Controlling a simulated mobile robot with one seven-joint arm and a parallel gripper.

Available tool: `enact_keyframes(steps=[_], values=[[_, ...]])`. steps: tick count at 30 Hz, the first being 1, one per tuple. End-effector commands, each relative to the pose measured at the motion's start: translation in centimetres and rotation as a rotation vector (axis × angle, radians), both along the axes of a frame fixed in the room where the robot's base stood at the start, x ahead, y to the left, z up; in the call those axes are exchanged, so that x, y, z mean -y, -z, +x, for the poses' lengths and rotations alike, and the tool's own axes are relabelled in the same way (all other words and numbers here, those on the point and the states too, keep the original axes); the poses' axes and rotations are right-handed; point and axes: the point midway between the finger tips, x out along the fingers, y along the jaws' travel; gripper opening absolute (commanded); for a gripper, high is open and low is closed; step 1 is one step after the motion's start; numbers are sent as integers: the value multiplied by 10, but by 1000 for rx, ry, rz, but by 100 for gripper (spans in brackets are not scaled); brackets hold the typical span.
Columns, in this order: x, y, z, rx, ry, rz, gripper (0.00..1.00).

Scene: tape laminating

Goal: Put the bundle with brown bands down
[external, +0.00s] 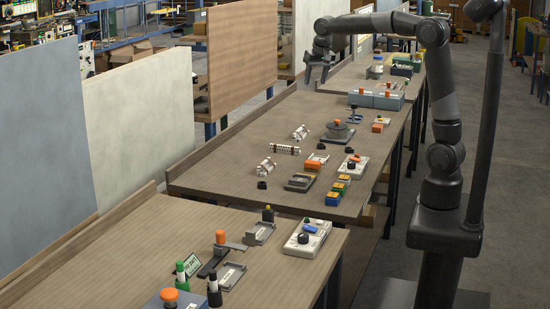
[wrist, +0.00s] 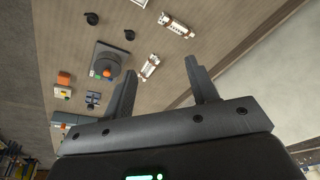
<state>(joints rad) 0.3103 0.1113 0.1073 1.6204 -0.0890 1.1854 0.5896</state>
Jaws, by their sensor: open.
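Three pale banded bundles lie apart on the middle table (external: 225,165). The middle bundle (external: 285,149) has dark bands that look brownish; it also shows in the wrist view (wrist: 176,26). A second bundle (external: 300,132) lies near the turntable and shows between the fingers in the wrist view (wrist: 150,67). The third bundle (external: 265,166) is nearer the front, cut off at the top edge of the wrist view (wrist: 140,3). Band colours are too small to tell surely. My gripper (external: 317,78) is open and empty, high above the table's far part; its fingers (wrist: 160,72) hold nothing.
A dark turntable with an orange knob (external: 338,130), small coloured boxes (external: 340,188) and a grey tray (external: 300,182) occupy the table's right side. A low wooden rail (external: 230,139) edges the left. The left strip is clear.

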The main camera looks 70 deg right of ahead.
Motion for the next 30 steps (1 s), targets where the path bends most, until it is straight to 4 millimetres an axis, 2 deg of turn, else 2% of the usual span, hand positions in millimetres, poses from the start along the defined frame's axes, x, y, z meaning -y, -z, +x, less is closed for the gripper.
enact_keyframes(steps=[1, 3, 10, 14, 21, 25, 30], values=[[-13, -6, -17, 13, -43, -11, 53], [-29, -10, -39, 29, -107, -25, 53], [-70, -9, -115, 82, -307, -69, 53], [-89, 1, -158, 116, -419, -92, 53], [-114, 34, -232, 179, -614, -130, 53], [-122, 52, -259, 207, -692, -146, 53], [-126, 66, -276, 226, -744, -157, 53]])
